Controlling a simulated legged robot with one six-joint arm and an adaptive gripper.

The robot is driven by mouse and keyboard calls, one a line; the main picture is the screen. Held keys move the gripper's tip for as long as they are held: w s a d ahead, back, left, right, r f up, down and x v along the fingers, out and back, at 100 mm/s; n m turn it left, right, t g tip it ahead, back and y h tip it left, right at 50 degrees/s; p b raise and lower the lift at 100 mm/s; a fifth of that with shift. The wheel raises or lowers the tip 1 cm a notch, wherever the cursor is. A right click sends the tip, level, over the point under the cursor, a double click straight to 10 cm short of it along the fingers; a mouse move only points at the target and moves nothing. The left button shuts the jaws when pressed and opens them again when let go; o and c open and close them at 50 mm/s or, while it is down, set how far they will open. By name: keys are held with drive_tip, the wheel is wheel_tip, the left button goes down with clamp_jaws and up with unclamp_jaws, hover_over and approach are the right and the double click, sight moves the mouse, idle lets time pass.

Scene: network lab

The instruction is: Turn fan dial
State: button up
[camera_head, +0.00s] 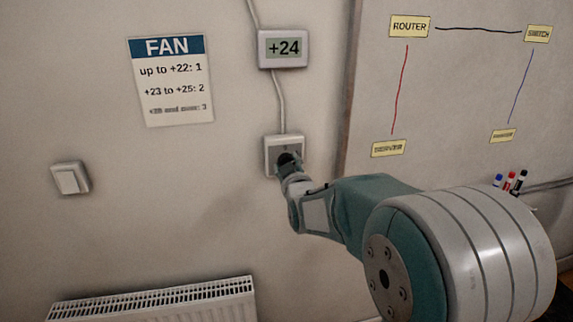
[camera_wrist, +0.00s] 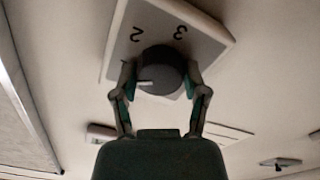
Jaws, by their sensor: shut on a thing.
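The fan dial (camera_wrist: 160,68) is a dark round knob on a pale square wall plate (camera_wrist: 117,50). The plate also shows in the head view (camera_head: 270,144). In the wrist view, which shows the digits turned over, "2" and "3" are seen above the knob. A white pointer line on the knob points left in that view, at neither visible digit. My gripper (camera_wrist: 161,76) is shut on the knob, one finger on each side. In the head view my gripper (camera_head: 287,164) covers much of the plate. The display (camera_head: 284,48) above reads +24.
The FAN sign (camera_head: 170,80) lists up to +22: 1, +23 to +25: 2, and a blurred line ending in 3. A light switch (camera_head: 70,178), radiator (camera_head: 155,300) and whiteboard (camera_head: 450,90) surround the plate.

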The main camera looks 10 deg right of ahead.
drive_tip(key=m, duration=0.2)
drive_tip(key=f+m, duration=0.1)
drive_tip(key=m, duration=0.2)
drive_tip(key=shift+m, duration=0.3)
drive_tip(key=m, duration=0.5)
drive_tip(key=shift+m, duration=0.4)
drive_tip(key=o, duration=1.2)
drive_tip(key=shift+c, duration=0.2)
drive_tip(key=shift+r, duration=0.2)
drive_tip(key=shift+r, duration=0.1)
drive_tip(key=s, duration=1.2)
